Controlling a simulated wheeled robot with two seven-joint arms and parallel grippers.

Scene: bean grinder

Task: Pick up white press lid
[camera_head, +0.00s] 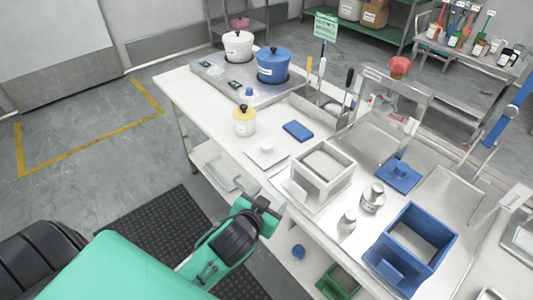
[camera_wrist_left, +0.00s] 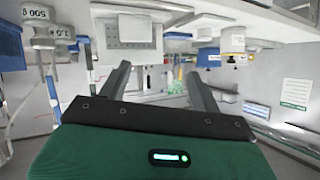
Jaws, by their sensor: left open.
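The white press lid (camera_head: 267,152), a flat white square with a small knob, lies on the white table, left of the white press box (camera_head: 322,174). My left gripper (camera_head: 265,205) is open and empty, beyond the table's near edge, below the lid in the head view and apart from it. In the left wrist view, the open fingers (camera_wrist_left: 156,75) have nothing between them. That view looks upside down; the white box (camera_wrist_left: 130,30) shows at its top, and I cannot clearly make out the lid there. My right gripper is not in view.
A yellow-lidded jar (camera_head: 244,121) and a flat blue block (camera_head: 298,130) lie near the lid. Metal weights (camera_head: 372,197), a blue lid (camera_head: 398,176) and a blue box (camera_head: 435,240) stand to the right. White (camera_head: 238,46) and blue (camera_head: 272,66) pots stand at the back.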

